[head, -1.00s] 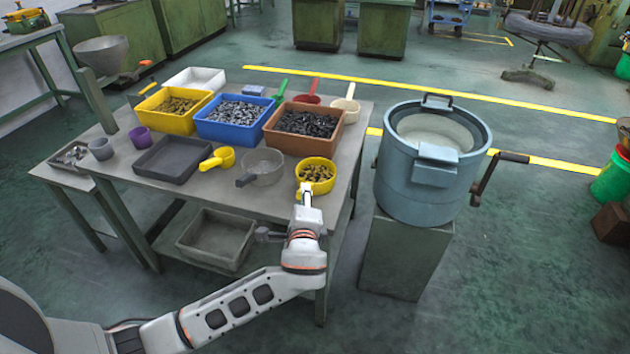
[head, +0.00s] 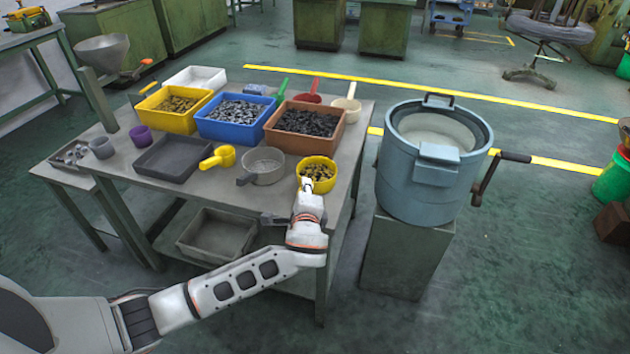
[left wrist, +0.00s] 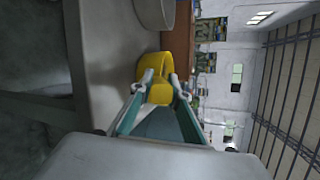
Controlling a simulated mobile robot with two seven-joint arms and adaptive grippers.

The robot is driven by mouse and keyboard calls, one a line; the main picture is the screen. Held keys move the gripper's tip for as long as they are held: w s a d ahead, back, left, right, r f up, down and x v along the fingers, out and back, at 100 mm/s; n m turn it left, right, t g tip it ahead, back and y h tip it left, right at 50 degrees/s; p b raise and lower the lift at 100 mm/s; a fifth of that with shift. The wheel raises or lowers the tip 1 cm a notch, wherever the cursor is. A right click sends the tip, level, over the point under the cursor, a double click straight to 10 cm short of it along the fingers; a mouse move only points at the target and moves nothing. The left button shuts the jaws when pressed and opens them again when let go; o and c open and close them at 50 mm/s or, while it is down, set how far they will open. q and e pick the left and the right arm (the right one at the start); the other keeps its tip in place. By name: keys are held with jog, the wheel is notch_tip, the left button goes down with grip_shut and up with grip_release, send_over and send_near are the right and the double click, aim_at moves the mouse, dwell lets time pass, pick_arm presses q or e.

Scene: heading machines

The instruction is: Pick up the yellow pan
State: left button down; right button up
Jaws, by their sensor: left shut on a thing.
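The yellow pan (head: 330,183) is a round yellow vessel with dark and brassy small parts in it, at the front right corner of the table (head: 225,192). My left gripper (head: 306,184) reaches it from the front and is shut on its handle side. The pan also shows in the left wrist view (left wrist: 181,62), with the fingers (left wrist: 163,88) on either side of its yellow handle. The fingers hide part of the handle. I cannot tell whether the pan's base touches the table. My right gripper is not in view.
A grey pan (head: 268,176), a yellow scoop (head: 226,155) and a brown bin (head: 290,140) of dark parts stand close by. A blue drum machine (head: 410,195) with a crank (head: 484,182) stands right of the table. Floor between them is narrow.

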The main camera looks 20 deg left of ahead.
pick_arm(q)
jog(key=shift+r, duration=0.1)
notch_tip(320, 180, up, 20)
jog(key=p, duration=0.2)
jog(key=shift+p, duration=0.35)
dwell(0.8)
